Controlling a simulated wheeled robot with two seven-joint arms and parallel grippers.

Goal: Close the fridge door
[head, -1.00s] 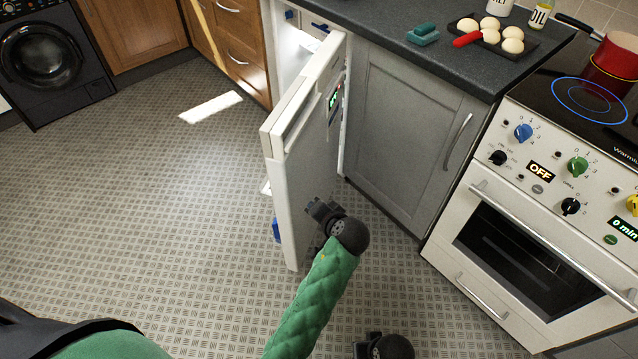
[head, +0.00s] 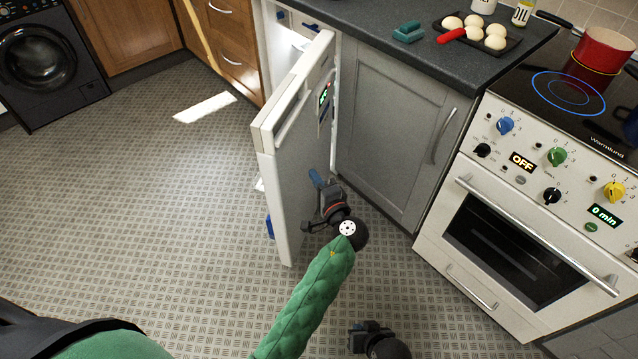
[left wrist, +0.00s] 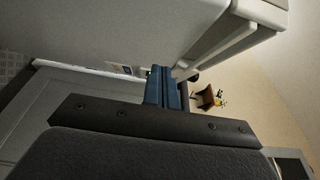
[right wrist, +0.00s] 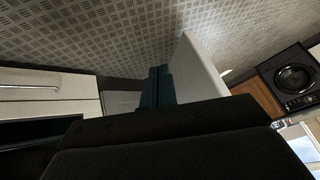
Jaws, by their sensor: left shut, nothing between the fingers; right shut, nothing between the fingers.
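The white fridge door (head: 300,150) stands open, swung out from the counter front, with its outer face toward the right. The lit fridge interior (head: 287,45) shows behind it. My left gripper (head: 316,177) is shut and empty, close to the door's outer face on its right side; I cannot tell whether it touches. In the left wrist view its blue fingers (left wrist: 163,87) are together below the door (left wrist: 130,30). My right gripper's fingers (right wrist: 157,86) are shut and empty in the right wrist view, left of the door's edge (right wrist: 200,65).
A grey cupboard (head: 395,130) is right of the fridge, and a white oven (head: 530,240) stands further right. The counter (head: 400,45) holds a tray of buns (head: 480,35). The patterned floor (head: 150,190) left of the door is clear.

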